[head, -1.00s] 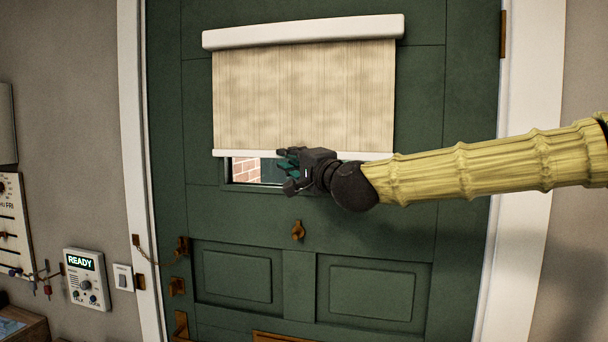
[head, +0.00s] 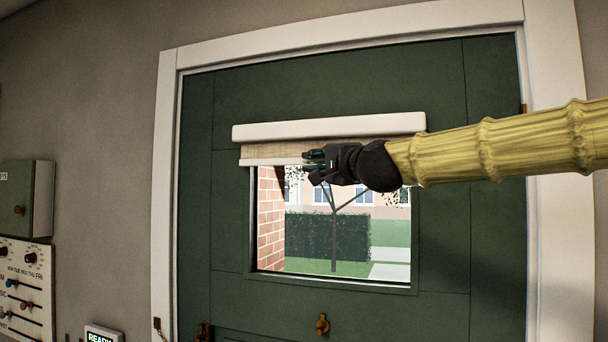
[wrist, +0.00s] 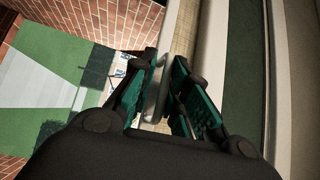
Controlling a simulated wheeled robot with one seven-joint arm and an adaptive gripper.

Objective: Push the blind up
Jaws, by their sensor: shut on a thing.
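The blind (head: 275,152) is a beige woven sheet, mostly rolled up under its white head box (head: 330,126) on the green door (head: 225,215). Only a short strip of sheet shows, with a white bottom bar (head: 262,162) along its lower edge. My gripper (head: 312,159) is at that bar, near the middle of the blind, just below the head box. In the wrist view the teal fingers (wrist: 168,95) are shut on the bar, one on each side of it. The gripper and wrist hide the right part of the strip.
The window (head: 350,235) below the blind is uncovered and shows a brick wall, hedge and lawn. A brass knob (head: 322,324) is on the door below it. A white frame (head: 166,200) surrounds the door. Wall panels (head: 25,285) are at the far left.

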